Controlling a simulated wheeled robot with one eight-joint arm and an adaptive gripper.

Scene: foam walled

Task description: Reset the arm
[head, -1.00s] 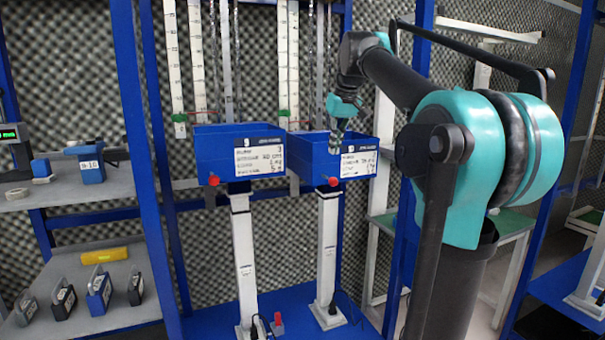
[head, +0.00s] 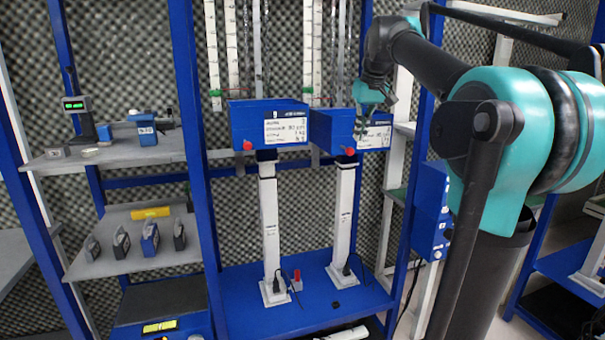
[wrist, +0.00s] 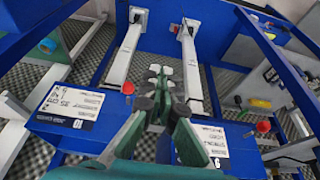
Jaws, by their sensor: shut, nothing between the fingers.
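My gripper (head: 361,128) is at the end of my black and teal arm. It hangs in front of the right blue box (head: 334,127) and overlaps its label in the head view. I cannot tell whether it touches the box. In the wrist view the fingers (wrist: 158,74) are together and hold nothing. They point between two blue boxes with white labels and red knobs. The left blue box (head: 243,125) stands beside the right one in the head view. My arm is bent, with its forearm reaching up and left.
Both boxes sit on white posts (head: 270,220) above a blue base shelf (head: 310,312). Blue frame uprights (head: 193,150) stand left and right of them. A grey shelf (head: 115,152) with instruments is at the left. Grey foam wall (head: 300,220) lies behind.

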